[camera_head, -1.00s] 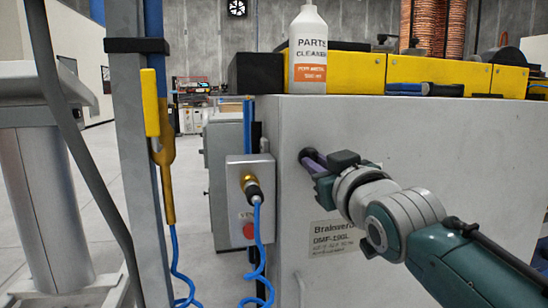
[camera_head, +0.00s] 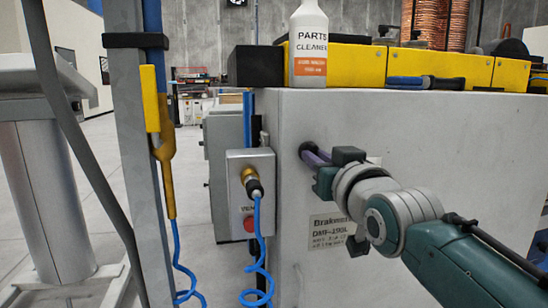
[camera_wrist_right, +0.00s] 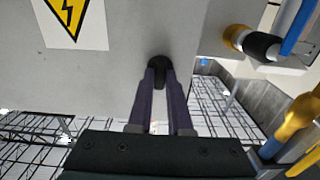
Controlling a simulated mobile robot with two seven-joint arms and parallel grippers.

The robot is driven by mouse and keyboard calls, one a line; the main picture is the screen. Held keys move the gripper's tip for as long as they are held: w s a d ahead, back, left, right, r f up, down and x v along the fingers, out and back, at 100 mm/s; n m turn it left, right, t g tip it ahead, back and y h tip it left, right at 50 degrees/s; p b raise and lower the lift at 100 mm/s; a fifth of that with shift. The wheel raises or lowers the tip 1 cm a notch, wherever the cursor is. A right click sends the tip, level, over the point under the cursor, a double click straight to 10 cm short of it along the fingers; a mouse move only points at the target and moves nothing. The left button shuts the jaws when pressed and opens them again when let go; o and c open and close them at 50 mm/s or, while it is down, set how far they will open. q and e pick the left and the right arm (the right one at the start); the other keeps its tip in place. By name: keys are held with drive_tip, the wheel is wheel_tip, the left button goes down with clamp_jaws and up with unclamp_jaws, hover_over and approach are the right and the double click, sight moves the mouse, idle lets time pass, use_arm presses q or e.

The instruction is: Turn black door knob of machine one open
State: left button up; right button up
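The black door knob (camera_wrist_right: 159,68) is on the pale grey machine door, at the top centre of the right wrist view. Its narrow grip sits between the two purple fingers of my right gripper (camera_wrist_right: 160,82), which appear closed onto it from both sides. In the head view my right gripper (camera_head: 312,154) reaches the upper left of the machine's front face (camera_head: 440,150). There the knob's dark edge (camera_head: 305,147) barely shows, and the gripper hides the rest. The door looks flush with the machine. My left gripper is not in view.
A grey box with a red button (camera_head: 249,222) and a coiled blue hose (camera_head: 257,265) hangs left of the face. A parts cleaner bottle (camera_head: 308,45) and yellow cases (camera_head: 360,66) stand on top. A grey post (camera_head: 128,150) stands at the left.

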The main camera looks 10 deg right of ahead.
drive_tip(key=o, duration=0.5)
drive_tip(key=s+p, duration=0.3)
drive_tip(key=s, duration=0.7)
drive_tip(key=shift+d, duration=0.2)
